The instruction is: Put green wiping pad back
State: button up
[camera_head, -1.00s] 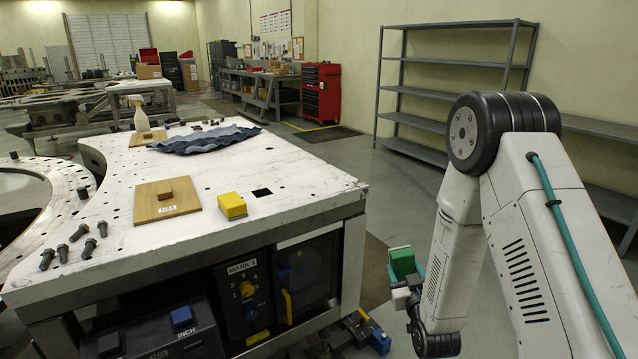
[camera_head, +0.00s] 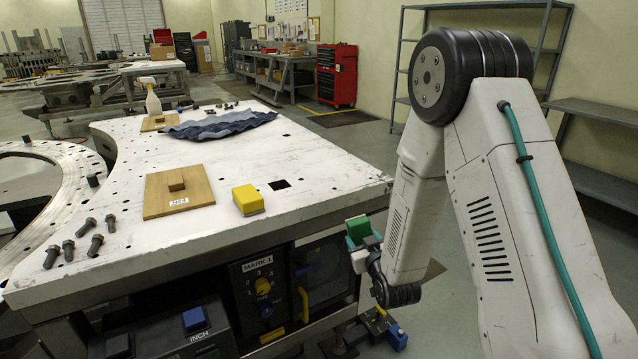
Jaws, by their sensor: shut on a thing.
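The green wiping pad (camera_head: 358,229) is a small green block, held in front of the table's near right corner, about level with its edge in the picture. My gripper (camera_head: 364,243) is shut on it; my arm and the viewing angle partly hide the fingers. A yellow block (camera_head: 248,199) lies on the white tabletop (camera_head: 240,160) near its front edge. A wooden board (camera_head: 158,203) with a small wooden block on it and a white label lies left of the yellow block.
A crumpled blue cloth (camera_head: 218,126) lies farther back, beside a spray bottle (camera_head: 153,98) on another wooden board. A control panel (camera_head: 262,288) sits under the tabletop. Bare white surface lies between board and cloth.

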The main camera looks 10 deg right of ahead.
jog(key=w+a+r+g, duration=0.1)
jog(key=a+r+g, duration=0.1)
jog(key=r, duration=0.7)
jog(key=w+a+r+g, duration=0.1)
jog(key=r+g, duration=0.3)
jog(key=r, duration=0.5)
jog(key=shift+a+n+g+y, duration=0.3)
jog(key=shift+a+n+g, duration=0.1)
jog(key=shift+a, duration=0.05)
